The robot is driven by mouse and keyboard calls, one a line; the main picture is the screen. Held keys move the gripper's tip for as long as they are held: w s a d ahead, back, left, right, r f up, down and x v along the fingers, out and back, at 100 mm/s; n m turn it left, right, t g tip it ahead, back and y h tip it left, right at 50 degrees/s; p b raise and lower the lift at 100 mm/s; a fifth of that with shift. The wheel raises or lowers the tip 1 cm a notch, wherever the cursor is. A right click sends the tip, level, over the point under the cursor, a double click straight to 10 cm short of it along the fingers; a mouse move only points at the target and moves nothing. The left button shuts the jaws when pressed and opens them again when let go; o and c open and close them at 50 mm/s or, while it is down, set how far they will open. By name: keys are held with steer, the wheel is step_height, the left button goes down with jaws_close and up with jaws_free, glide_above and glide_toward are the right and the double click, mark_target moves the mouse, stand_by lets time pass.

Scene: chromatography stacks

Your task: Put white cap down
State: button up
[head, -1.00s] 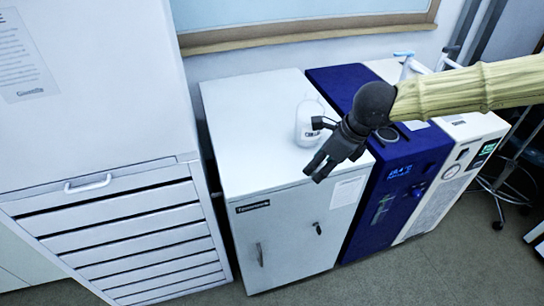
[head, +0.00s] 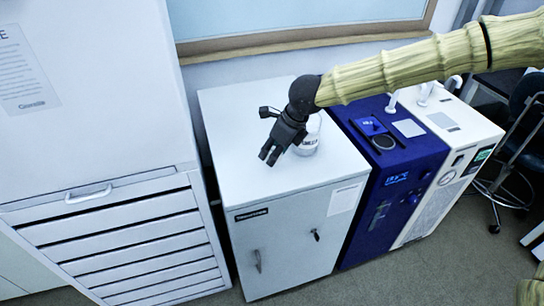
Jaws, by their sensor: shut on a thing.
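My gripper (head: 270,155) is black and hangs over the top of the white cabinet (head: 235,150), fingers pointing down and toward the front left. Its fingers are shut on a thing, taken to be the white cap. The cap cannot be made out; the dark fingers hide it or it is too small to see. A white container with dark lettering (head: 309,142) stands upright on the cabinet top, just right of and behind my gripper, which partly covers it. I cannot tell whether they touch.
The cabinet top is clear to the left and in front of my gripper. A blue instrument (head: 405,160) and a white instrument (head: 465,133) stand to the right. A white drawer unit (head: 120,235) stands at the left. A wall with a window sill is behind.

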mark_target(268, 167)
steer(key=shift+w+a, duration=0.3)
steer(key=shift+a, duration=0.15)
steer(key=shift+d+f+p, duration=0.1)
steer(key=shift+f+p, duration=0.2)
steer(key=shift+f, duration=1.45)
steer(key=shift+f, duration=0.65)
steer(key=o, duration=0.8)
steer(key=shift+r, duration=0.15)
steer(key=shift+r, duration=0.25)
steer(key=v, duration=1.2)
steer(key=shift+r, duration=0.3)
